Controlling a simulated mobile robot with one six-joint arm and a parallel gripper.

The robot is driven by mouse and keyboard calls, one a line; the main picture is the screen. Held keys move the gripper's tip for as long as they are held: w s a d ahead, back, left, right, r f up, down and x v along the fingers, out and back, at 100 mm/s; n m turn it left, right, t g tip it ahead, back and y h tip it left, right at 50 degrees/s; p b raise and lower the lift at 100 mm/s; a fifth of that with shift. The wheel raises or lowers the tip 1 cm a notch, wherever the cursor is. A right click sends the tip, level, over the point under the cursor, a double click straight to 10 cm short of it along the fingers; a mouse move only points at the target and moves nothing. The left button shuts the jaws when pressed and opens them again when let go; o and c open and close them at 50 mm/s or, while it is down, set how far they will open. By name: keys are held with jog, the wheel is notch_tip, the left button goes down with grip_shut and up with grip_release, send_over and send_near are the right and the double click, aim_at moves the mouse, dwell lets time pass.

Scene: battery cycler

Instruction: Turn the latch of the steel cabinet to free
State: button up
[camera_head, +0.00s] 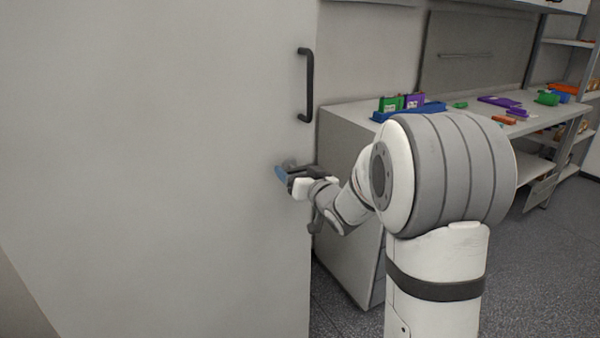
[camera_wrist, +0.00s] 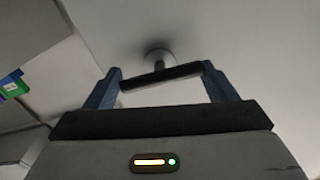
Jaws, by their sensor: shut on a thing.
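The steel cabinet (camera_head: 160,150) fills the left of the head view with its broad pale door. Its latch (camera_wrist: 160,77) shows in the wrist view as a dark bar on a round metal boss, lying across the picture with its right end slightly higher. My gripper (camera_wrist: 161,70) is shut on the latch, with a blue finger at each end of the bar. In the head view my gripper (camera_head: 284,175) is at the door's right edge, below the door handle.
A dark vertical door handle (camera_head: 307,86) stands out above my gripper. To the right, a grey workbench (camera_head: 350,115) carries a blue tray (camera_head: 408,112) with green and purple items. Shelves (camera_head: 570,43) stand at the far right. Dark floor is open at the lower right.

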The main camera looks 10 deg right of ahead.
jog(key=shift+d, duration=0.1)
jog(key=m+p, duration=0.2)
jog(key=m, duration=0.2)
jog(key=shift+r+m, duration=0.1)
jog(key=shift+m, duration=0.3)
jog(key=m+p, duration=0.2)
jog(key=m, duration=0.2)
jog(key=shift+m, duration=0.3)
jog(key=m+p, duration=0.1)
jog(key=m, duration=0.3)
jog(key=shift+p, duration=0.4)
jog(key=shift+m+p, duration=0.75)
jog(key=shift+m, duration=1.35)
jog(key=o, duration=0.9)
